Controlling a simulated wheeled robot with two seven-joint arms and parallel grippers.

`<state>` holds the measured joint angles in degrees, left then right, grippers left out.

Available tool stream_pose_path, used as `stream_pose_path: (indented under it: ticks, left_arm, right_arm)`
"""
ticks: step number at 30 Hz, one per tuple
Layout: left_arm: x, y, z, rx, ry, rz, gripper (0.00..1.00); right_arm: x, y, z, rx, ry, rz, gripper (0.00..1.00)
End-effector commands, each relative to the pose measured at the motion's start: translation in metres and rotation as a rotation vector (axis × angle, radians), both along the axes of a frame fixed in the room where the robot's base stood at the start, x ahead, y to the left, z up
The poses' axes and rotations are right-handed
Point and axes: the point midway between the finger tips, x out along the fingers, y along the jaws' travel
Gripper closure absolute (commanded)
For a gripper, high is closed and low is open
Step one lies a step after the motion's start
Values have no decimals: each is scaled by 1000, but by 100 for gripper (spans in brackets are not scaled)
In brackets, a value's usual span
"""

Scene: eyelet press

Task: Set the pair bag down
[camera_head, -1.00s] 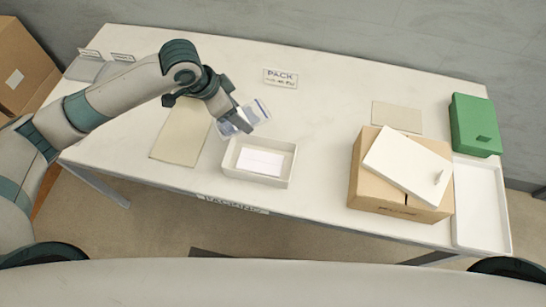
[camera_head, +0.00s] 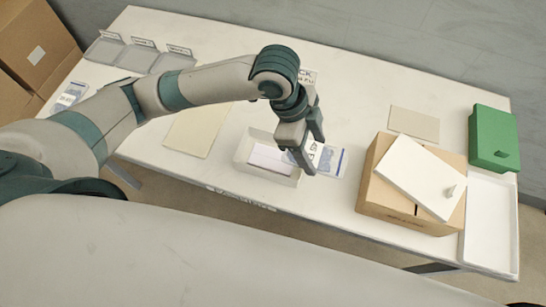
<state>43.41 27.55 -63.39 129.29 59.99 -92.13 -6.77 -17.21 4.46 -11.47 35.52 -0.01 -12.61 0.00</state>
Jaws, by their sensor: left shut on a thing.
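The pair bag (camera_head: 333,160) is a clear flat bag with a blue edge and a white label. It shows in the head view at the right end of the open white tray (camera_head: 240,156). My left gripper (camera_head: 309,162) is shut on the bag and hides part of it and the tray's right end. I cannot tell whether the bag touches the tray or the table. My right gripper is not in view.
A cardboard box (camera_head: 379,191) with a tilted white lid (camera_head: 420,178) on top stands to the right. Beyond it are a green box (camera_head: 492,135) and a shallow white tray (camera_head: 490,262). A beige mat (camera_head: 200,130) lies left. Another bag (camera_head: 70,95) and labelled bins (camera_head: 137,58) are far left.

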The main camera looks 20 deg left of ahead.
Motion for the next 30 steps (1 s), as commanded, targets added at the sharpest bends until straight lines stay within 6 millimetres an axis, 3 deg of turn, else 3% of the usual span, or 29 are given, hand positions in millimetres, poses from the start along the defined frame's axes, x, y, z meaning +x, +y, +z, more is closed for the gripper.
stream_pose_path:
  ticks: [8, 21, 30]
  left_arm:
    - [6, 21, -12, 3, 2, 6, 67]
    - [24, 97, -58, 3, 3, 6, 67]
    - [29, 113, -70, -1, -1, 1, 67]
  right_arm:
    - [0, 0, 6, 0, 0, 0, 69]
    - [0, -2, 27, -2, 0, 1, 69]
    - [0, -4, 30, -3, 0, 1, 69]
